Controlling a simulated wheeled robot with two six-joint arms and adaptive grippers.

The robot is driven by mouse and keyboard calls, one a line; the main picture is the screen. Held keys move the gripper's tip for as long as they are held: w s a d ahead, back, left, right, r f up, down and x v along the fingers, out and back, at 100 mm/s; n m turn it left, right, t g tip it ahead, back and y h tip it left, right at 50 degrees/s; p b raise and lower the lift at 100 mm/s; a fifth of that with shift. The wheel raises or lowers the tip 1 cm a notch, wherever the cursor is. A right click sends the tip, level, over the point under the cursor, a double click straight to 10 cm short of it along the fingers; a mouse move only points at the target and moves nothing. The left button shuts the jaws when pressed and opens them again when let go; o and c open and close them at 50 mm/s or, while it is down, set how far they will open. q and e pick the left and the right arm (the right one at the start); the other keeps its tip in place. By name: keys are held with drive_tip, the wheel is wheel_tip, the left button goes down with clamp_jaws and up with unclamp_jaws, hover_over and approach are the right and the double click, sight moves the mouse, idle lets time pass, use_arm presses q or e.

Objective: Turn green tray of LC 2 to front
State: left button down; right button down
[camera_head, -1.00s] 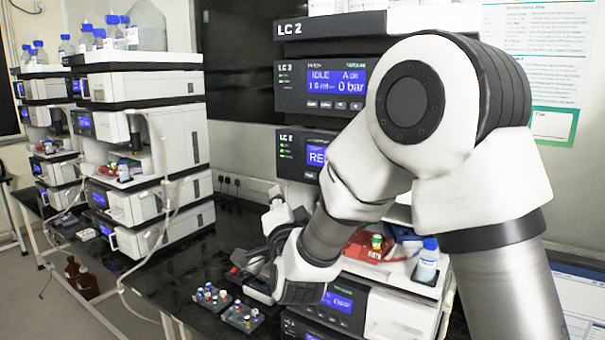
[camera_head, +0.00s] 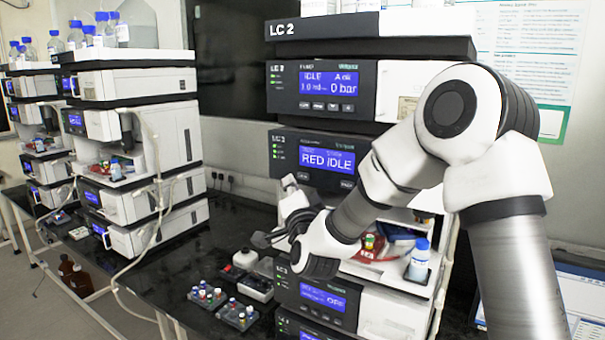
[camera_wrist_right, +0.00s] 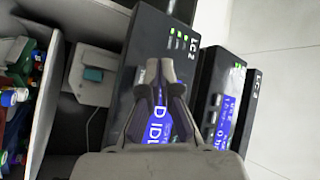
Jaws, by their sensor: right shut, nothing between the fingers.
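The LC 2 stack (camera_head: 320,120) stands at the centre right in the head view. Its lower display (camera_head: 326,157) reads RED IDLE. My right gripper (camera_head: 262,241) is shut and empty, left of the bay and in front of the stack. In the right wrist view the shut fingers (camera_wrist_right: 168,68) overlap the panel with the RED IDLE display (camera_wrist_right: 158,125), apparently with nothing between them. My left gripper is out of view.
A blue-capped bottle (camera_head: 420,260) stands at the bay's right. Other instrument stacks (camera_head: 135,130) stand left. A monitor is at lower right.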

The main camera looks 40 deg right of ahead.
sight(303, 176)
drive_tip(key=shift+w+d, duration=0.25)
drive_tip(key=shift+d, duration=0.55)
drive_tip(key=shift+d, duration=0.1)
idle(0.8)
drive_tip(key=shift+w+d, duration=0.15)
drive_tip(key=shift+d, duration=0.15)
